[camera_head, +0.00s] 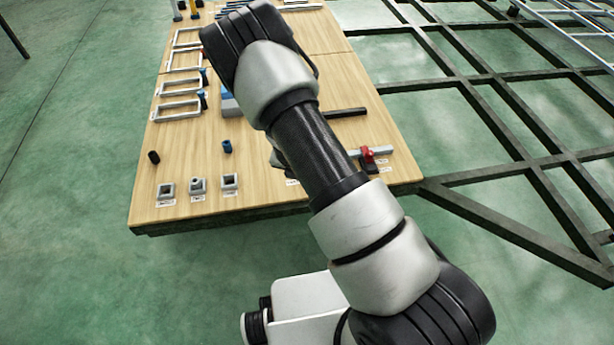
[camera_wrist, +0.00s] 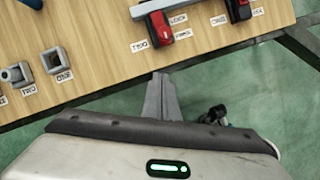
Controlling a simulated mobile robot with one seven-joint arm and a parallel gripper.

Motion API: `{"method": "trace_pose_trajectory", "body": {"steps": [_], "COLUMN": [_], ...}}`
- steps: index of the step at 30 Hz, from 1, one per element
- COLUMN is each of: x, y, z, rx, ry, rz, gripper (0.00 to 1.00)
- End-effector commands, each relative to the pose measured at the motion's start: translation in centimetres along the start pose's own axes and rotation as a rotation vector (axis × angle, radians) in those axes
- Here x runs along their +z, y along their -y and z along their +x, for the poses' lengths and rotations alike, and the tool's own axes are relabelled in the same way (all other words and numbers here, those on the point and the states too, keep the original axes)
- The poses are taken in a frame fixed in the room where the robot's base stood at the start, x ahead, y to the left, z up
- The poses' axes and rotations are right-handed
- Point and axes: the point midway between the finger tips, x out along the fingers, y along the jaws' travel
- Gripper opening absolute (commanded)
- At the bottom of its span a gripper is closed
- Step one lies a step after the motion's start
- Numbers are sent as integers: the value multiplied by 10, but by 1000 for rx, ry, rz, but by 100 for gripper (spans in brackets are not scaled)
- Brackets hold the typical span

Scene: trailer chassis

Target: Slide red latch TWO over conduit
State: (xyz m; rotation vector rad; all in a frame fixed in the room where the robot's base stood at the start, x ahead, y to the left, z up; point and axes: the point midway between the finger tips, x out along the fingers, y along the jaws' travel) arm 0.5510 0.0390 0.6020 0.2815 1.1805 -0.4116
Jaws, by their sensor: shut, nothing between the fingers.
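In the wrist view a red latch (camera_wrist: 160,28) with a dark lower part stands at a light grey conduit bar (camera_wrist: 155,6) near the table's front edge. The label beside it (camera_wrist: 139,46) seems to read TWO. In the head view my arm hides the gripper and the left latch; a red latch (camera_head: 367,155) on a grey conduit (camera_head: 382,151) shows right of the arm.
The wooden table (camera_head: 270,205) carries small grey square sockets (camera_head: 230,182) at its front left and several grey frames (camera_head: 180,110) farther back. A dark bar (camera_head: 345,112) lies behind the conduit. Dark chassis beams (camera_head: 500,170) start at the table's right side. Green floor is clear in front.

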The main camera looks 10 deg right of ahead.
Motion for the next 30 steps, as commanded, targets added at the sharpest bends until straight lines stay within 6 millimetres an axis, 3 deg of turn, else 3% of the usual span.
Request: {"method": "trace_pose_trajectory", "body": {"steps": [7, 19, 30], "x": [-1, 0, 30], "y": [1, 2, 1], "z": [20, 103, 113], "rx": [-2, -1, 1], "ry": [0, -1, 1], "rz": [2, 6, 9], "gripper": [0, 0, 0]}}
